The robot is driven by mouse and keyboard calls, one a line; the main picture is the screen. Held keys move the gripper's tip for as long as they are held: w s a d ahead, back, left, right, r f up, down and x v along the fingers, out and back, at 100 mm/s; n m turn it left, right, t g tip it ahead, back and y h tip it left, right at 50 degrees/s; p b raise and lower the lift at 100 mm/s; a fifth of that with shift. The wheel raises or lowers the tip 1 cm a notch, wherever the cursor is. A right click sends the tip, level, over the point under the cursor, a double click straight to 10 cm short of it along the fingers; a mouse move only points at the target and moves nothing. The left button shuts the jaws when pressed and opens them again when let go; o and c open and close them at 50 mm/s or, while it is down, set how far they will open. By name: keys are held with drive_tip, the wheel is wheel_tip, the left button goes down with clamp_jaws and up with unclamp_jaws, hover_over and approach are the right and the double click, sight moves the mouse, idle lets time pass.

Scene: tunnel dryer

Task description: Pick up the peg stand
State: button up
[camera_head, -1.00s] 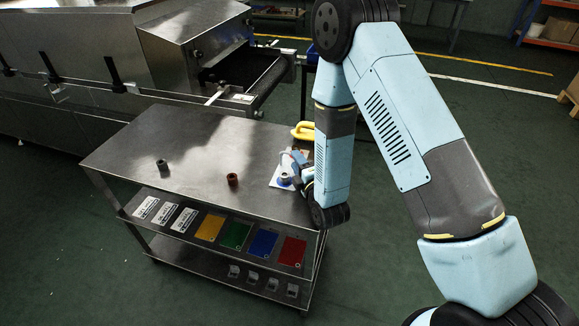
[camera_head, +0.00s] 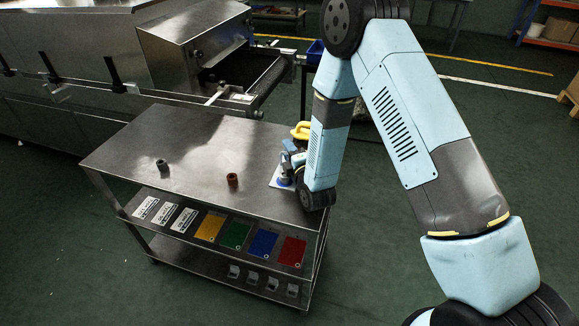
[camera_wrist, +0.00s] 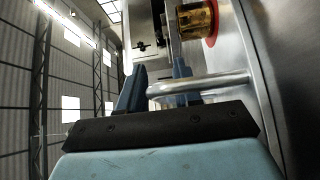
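The peg stand (camera_head: 276,182) shows as a pale plate with a blue disc and a grey upright, near the right end of the cart top. My arm hides part of it. My gripper (camera_head: 290,166) is low beside it, partly hidden by my wrist. In the wrist view my gripper (camera_wrist: 160,82) has two blue fingers with a gap between them. A bent metal rod (camera_wrist: 215,83) crosses in front of the right finger and ends near the left one. A brass cylinder (camera_wrist: 197,19) on a red disc is beyond. I cannot tell whether the fingers touch the rod.
The metal cart top (camera_head: 190,135) carries a dark grey ring (camera_head: 162,165) and a brown ring (camera_head: 232,180). A yellow-handled object (camera_head: 301,131) stands behind my gripper. The dryer's conveyor (camera_head: 265,85) is beyond the cart. The left half of the top is mostly clear.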

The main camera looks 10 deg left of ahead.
clamp_jaws()
drive_tip(key=shift+s+f, duration=0.1)
idle(1.1)
